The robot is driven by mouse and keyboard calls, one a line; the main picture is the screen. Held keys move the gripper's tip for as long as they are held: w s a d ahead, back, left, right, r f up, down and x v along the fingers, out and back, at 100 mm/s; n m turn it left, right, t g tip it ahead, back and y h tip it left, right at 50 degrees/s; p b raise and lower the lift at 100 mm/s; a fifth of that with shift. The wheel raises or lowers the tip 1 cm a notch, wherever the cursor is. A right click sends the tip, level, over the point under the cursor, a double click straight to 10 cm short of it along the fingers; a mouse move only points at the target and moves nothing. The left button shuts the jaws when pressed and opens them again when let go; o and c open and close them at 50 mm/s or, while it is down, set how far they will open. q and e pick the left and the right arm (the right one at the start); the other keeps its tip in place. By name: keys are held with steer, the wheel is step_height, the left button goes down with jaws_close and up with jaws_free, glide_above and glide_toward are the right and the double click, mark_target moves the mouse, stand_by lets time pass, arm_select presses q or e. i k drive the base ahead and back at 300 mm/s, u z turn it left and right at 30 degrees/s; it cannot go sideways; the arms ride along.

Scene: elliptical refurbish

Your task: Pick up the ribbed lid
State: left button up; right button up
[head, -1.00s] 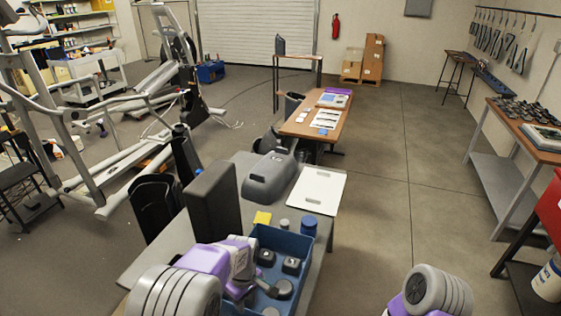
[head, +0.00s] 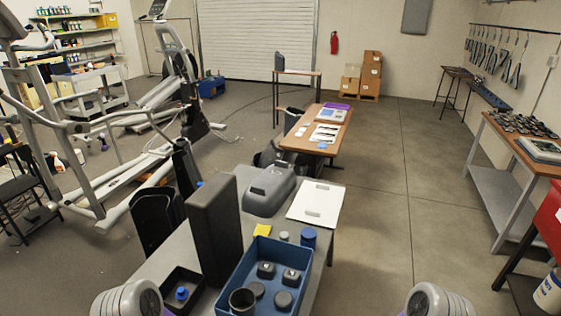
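I cannot tell for certain which item is the ribbed lid. A blue bin (head: 222,279) on the near grey table holds several small dark round or blocky pieces, among them a flat round one (head: 284,299), a knob-like one (head: 291,275) and an open dark cup (head: 242,301). A small blue cap-like piece (head: 182,293) sits in a black tray (head: 196,277) to its left. Behind the bin stand a small grey-topped piece (head: 284,236) and a blue jar (head: 309,238). Ribs cannot be made out on any of them. Neither gripper shows; only parts of my arms are at the bottom edge.
A tall dark block (head: 213,232) stands left of the bin. A grey moulded cover (head: 268,190), a white flat panel (head: 315,204) and a yellow pad (head: 262,230) lie on the same table (head: 165,262). Open floor (head: 385,220) lies to the right.

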mark_target(314, 202)
steer(key=k, duration=0.5)
steer(key=z, duration=1.15)
steer(key=i, duration=4.6)
steer(key=u, duration=3.55)
